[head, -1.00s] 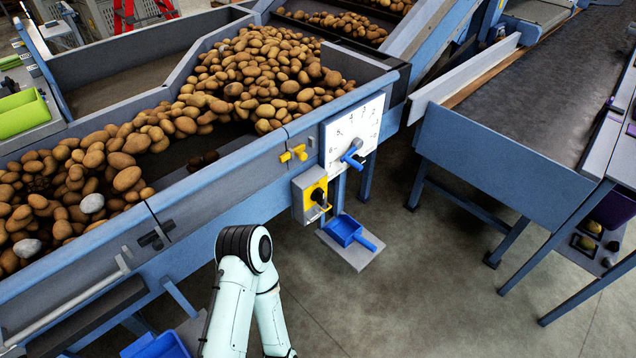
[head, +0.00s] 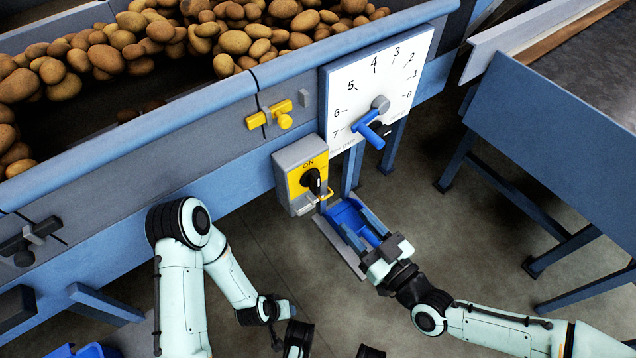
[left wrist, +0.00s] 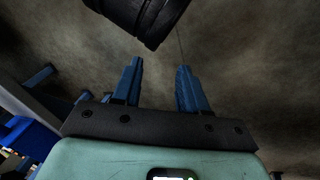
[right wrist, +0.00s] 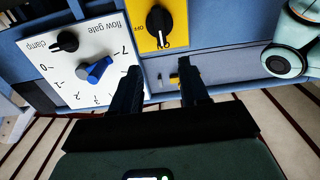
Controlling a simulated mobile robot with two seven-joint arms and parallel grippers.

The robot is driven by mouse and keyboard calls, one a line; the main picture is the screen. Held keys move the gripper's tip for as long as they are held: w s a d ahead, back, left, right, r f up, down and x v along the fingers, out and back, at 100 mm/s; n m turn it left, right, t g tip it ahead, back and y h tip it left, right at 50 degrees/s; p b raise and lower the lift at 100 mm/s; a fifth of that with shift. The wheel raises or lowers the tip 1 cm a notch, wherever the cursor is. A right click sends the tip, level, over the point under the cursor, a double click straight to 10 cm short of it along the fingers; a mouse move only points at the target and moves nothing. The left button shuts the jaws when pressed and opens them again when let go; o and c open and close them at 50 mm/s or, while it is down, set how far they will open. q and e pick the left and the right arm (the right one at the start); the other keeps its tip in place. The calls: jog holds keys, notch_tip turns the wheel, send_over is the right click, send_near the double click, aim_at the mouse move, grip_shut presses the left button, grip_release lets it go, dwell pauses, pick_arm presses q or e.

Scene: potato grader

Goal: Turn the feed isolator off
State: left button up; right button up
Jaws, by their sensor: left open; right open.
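The feed isolator is a grey box with a yellow face (head: 300,187) on the side of the blue hopper. Its black rotary knob (head: 312,180) sits below the ON mark, and a small yellow loop sticks out beside it. In the right wrist view the knob (right wrist: 160,20) shows at the top, ahead of the fingers. My right gripper (head: 355,228) is open and empty, below and in front of the isolator, apart from it. Its two fingers also show in the right wrist view (right wrist: 160,68). My left gripper (left wrist: 159,66) is open and empty over the floor.
A white flow gate dial (head: 375,85) with a blue handle (head: 370,130) is right of the isolator. A yellow latch (head: 270,116) is above it. Potatoes (head: 140,45) fill the hopper. Floor shows at the right.

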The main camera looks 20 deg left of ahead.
aim_at(318, 183)
jog(key=b+x, duration=0.3)
jog(key=x, duration=0.9)
jog(key=shift+w+a+b, duration=0.1)
jog(key=shift+a+b, duration=0.2)
pick_arm(q)
jog(key=s+a+f+g, duration=0.1)
jog(key=s+f, duration=0.2)
jog(key=f, duration=0.3)
jog(key=shift+s+a, duration=0.35)
pick_arm(e)
grip_shut()
